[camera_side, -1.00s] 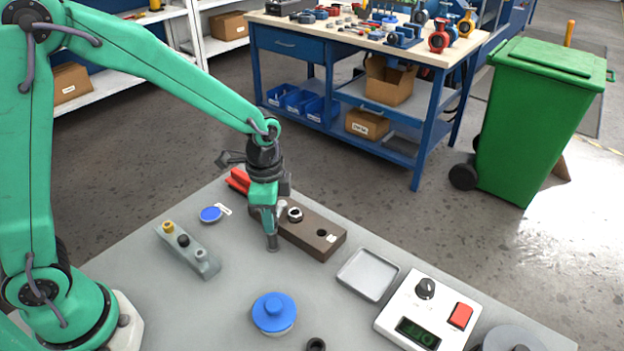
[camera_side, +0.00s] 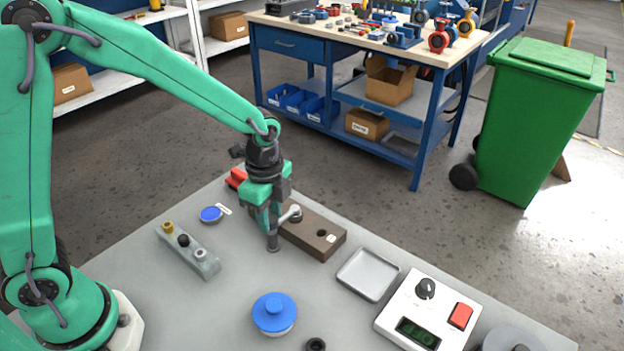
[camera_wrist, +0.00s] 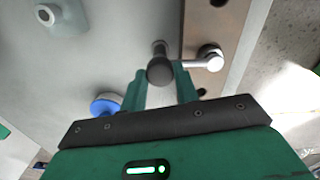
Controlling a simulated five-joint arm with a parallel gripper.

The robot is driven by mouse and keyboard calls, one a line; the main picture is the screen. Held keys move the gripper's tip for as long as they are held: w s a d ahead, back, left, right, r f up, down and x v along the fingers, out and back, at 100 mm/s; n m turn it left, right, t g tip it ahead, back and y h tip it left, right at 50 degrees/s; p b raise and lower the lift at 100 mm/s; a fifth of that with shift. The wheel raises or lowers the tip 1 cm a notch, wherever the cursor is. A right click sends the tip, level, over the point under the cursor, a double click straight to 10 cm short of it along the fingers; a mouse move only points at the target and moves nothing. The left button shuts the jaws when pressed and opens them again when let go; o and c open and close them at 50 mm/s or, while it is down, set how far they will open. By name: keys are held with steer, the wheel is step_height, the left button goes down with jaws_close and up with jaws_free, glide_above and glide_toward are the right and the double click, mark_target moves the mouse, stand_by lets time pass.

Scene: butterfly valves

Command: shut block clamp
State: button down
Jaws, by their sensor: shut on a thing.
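The block clamp is a brown block (camera_side: 322,238) with a dark hole and a small white label on top. It also shows in the wrist view (camera_wrist: 215,20). A shiny metal lever (camera_wrist: 202,65) runs from its round pivot (camera_wrist: 209,52) to a dark upright handle (camera_wrist: 160,68). In the side view the lever (camera_side: 289,215) sits at the block's left end, partly hidden by my gripper. My gripper (camera_side: 270,226) points down beside that end. In the wrist view its green fingers (camera_wrist: 160,86) stand on both sides of the dark handle, shut on it.
A grey strip with several knobs (camera_side: 202,268) lies left, near a blue disc (camera_side: 211,214). A red object (camera_side: 236,177) is behind my gripper. A blue-topped jar (camera_side: 274,313), shallow tray (camera_side: 367,275) and white control box (camera_side: 427,315) stand in front and to the right.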

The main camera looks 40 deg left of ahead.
mark_target(270, 218)
steer(key=c, duration=1.1)
jaws_free()
steer(key=shift+o, duration=0.2)
steer(key=shift+r, duration=0.15)
steer(key=shift+r, duration=3.8)
